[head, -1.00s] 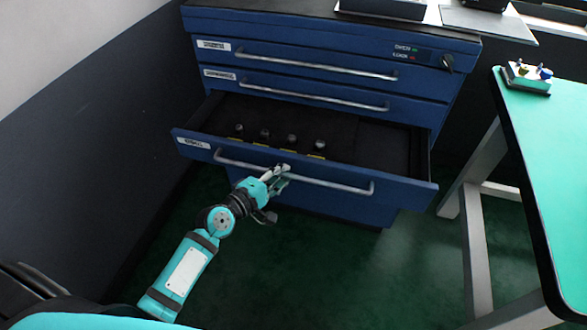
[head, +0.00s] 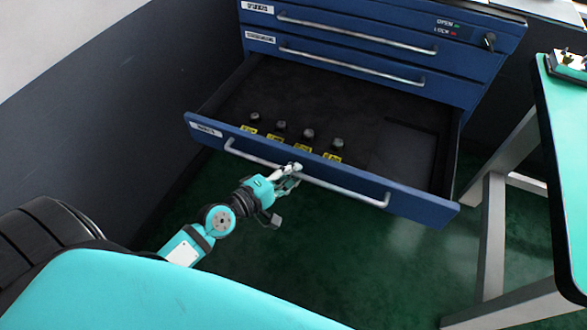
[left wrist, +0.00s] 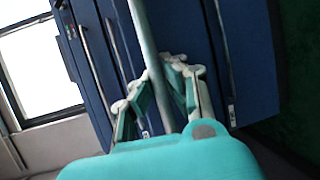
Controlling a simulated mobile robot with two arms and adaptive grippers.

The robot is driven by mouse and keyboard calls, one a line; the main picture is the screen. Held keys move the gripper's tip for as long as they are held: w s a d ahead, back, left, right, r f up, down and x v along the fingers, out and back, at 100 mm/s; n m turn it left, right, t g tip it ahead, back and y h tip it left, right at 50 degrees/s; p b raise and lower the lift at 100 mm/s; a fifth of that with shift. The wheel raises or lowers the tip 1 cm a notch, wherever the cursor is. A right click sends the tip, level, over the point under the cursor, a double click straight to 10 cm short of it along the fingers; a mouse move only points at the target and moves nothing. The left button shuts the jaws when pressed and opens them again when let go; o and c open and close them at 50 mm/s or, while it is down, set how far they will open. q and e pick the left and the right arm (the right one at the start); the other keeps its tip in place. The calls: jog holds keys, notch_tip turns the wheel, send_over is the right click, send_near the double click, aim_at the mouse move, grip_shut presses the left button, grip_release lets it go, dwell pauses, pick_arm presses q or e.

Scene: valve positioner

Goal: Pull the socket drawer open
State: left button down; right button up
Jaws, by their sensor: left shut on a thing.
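The socket drawer (head: 325,176) is the third one down in the blue cabinet and stands well out from it. Several dark sockets with yellow labels stand in a row inside; one socket (head: 308,134) is near the middle. My left gripper (head: 291,171) is shut on the drawer's silver bar handle (head: 345,189), a little left of the bar's middle. The left wrist view shows the handle (left wrist: 145,30) running between the fingers (left wrist: 158,88). My right gripper is in neither current view.
Two shut drawers are above, with handles (head: 350,66) and a lock panel (head: 460,31). A teal-topped table (head: 566,150) with pale legs stands at right. A dark wall is at left. Green floor (head: 400,265) in front of the drawer is clear.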

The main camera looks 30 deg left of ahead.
pick_arm(q)
jog(key=shift+r, duration=0.15)
jog(key=c, duration=1.3)
grip_release()
jog(key=shift+c, duration=0.2)
jog(key=v, duration=1.2)
